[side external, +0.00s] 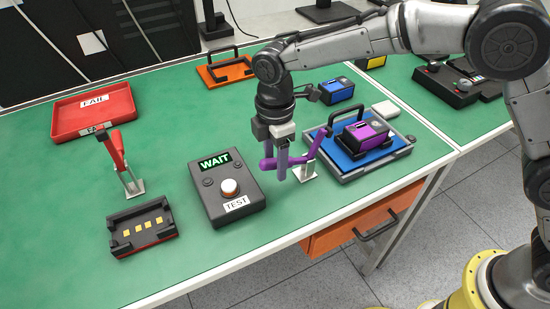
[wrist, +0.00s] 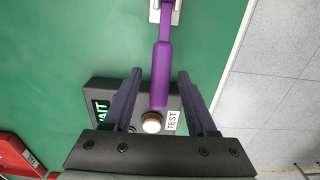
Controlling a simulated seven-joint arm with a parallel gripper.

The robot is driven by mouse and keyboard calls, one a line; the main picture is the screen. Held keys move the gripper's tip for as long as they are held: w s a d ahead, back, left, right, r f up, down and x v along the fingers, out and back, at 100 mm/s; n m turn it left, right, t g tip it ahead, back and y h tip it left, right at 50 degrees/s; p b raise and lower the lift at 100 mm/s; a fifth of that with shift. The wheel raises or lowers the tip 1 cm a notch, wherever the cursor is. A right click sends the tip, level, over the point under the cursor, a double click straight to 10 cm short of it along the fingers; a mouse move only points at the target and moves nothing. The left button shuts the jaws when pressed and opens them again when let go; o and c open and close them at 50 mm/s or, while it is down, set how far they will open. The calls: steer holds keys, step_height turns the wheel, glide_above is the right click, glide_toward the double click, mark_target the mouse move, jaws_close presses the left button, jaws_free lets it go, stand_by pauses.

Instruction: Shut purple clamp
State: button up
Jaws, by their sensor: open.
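The purple clamp (side external: 315,143) stands on a small pale metal base (side external: 303,173) beside the grey and blue tray. One purple part rises tilted towards the tray, and a purple bar reaches left, low, past my gripper. My gripper (side external: 286,170) is open, pointing down at the clamp. In the wrist view my gripper (wrist: 160,78) has one finger on each side of the clamp's purple bar (wrist: 161,75), with gaps on both sides. The clamp's base is at the top edge there. In the side view a finger hides part of the bar.
The grey box (side external: 240,205) with a WAIT display and white button is just left. The tray (side external: 345,178) holds a purple-topped device (side external: 362,138). A red clamp (side external: 118,152) stands by a black fixture (side external: 142,228) farther left. The table's front edge is near.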

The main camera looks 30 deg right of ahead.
mark_target(291, 158)
jaws_close()
steer(key=shift+r, duration=0.1)
steer(key=d+r+y, duration=0.1)
steer(key=y, duration=0.1)
steer(key=d+r+y, duration=0.1)
steer(key=shift+r+y, duration=0.3)
steer(key=shift+y, duration=0.1)
steer(key=d+y, duration=0.1)
steer(key=r+y, duration=0.1)
steer(key=shift+d+r+y, duration=0.15)
steer(key=shift+d+y, duration=0.15)
steer(key=shift+d, duration=0.1)
steer(key=d+y, duration=0.2)
steer(key=shift+r+y, duration=0.4)
steer(key=shift+d+r+y, duration=0.15)
steer(key=shift+d+y, duration=0.55)
steer(key=shift+y, duration=0.25)
steer(key=shift+d+r+y, duration=0.15)
steer(key=shift+d+y, duration=0.5)
steer(key=shift+y, duration=0.3)
